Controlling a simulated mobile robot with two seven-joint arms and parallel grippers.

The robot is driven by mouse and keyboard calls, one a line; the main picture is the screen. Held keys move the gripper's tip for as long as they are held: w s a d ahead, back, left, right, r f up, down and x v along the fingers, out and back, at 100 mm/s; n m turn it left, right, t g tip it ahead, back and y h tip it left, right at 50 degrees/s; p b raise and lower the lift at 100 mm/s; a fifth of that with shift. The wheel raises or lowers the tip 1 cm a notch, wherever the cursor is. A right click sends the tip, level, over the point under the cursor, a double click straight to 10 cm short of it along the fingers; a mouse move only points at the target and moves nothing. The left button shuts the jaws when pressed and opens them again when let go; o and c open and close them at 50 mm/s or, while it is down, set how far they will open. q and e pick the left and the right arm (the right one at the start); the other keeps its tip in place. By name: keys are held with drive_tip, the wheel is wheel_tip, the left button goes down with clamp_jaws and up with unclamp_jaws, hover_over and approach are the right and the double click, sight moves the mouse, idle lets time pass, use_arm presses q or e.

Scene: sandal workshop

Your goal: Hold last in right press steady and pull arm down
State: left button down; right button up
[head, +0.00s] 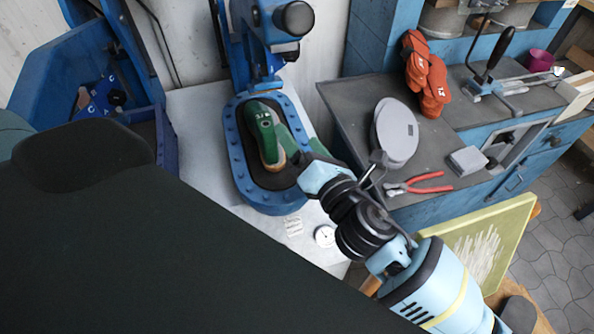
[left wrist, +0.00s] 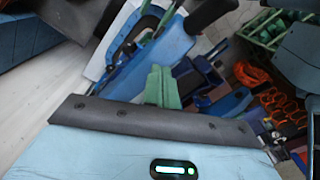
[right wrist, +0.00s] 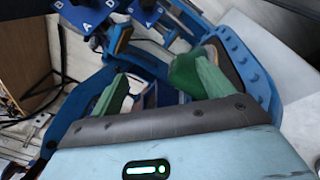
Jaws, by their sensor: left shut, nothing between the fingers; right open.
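The green last (head: 265,135) with a tan edge stands in the oval blue bed of the press (head: 237,165). Part of it shows as darker green in the right wrist view (right wrist: 184,72). My right gripper (head: 298,162) reaches over the bed's right side, its green fingers apart and close by the last. Whether they touch it I cannot tell. The press's upper part carries a black knob (head: 295,18) above the bed. My left gripper (left wrist: 160,86) shows only in the left wrist view, its green fingers together and empty. A black handle (left wrist: 214,10) shows beyond it.
A workbench (head: 345,100) at the right holds orange gloves (head: 427,75), a grey oval object (head: 396,132) and red pliers (head: 420,184). A small dial (head: 325,236) lies in front of the press. My dark body hides the lower left.

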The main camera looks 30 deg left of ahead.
sight(277, 152)
drive_tip(key=f+n, duration=0.2)
drive_tip(key=n, duration=0.1)
drive_tip(key=s+f+n+g+h, duration=0.1)
drive_tip(key=f+n, duration=0.2)
drive_tip(key=a+f+n+g, duration=0.1)
drive_tip(key=f+n, duration=0.1)
drive_tip(key=n, duration=0.1)
drive_tip(key=shift+s+f+h, duration=0.15)
drive_tip(key=shift+f+h, duration=0.05)
drive_tip(key=shift+h, duration=0.1)
drive_tip(key=shift+d+f+n, duration=0.15)
drive_tip(key=shift+f+n, duration=0.2)
drive_tip(key=shift+n, duration=0.05)
drive_tip(key=shift+x, duration=5.5)
drive_tip(key=shift+s+f, duration=0.1)
drive_tip(key=shift+c, duration=0.3)
drive_tip(key=c, duration=1)
